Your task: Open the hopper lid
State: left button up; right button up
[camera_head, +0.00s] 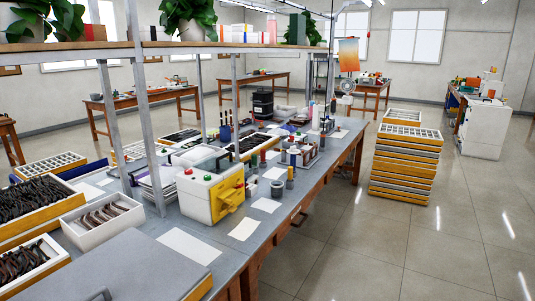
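A large flat grey lid (125,262) fills the lower left of the head view. It lies flat and looks closed, with a dark handle (98,295) at the bottom edge, partly cut off by the frame. A yellow side (198,290) shows beneath its right edge. I take this to be the hopper lid, but no label shows. Neither of my grippers is in view.
A white and yellow machine (198,197) with buttons stands on the long workbench (200,238), behind the lid. White trays of dark eyeglass parts (100,216) sit at the left. A shelf (95,47) on metal posts spans above. Stacked trays (405,165) stand on open floor.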

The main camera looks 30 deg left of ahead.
aim_at(217, 162)
jog(key=i+u, duration=0.45)
jog(key=i+l+u, duration=0.3)
jog(key=i+u, duration=0.2)
jog(key=i+l+u, duration=0.45)
jog(key=k+j, duration=0.05)
jog(key=k, duration=0.05)
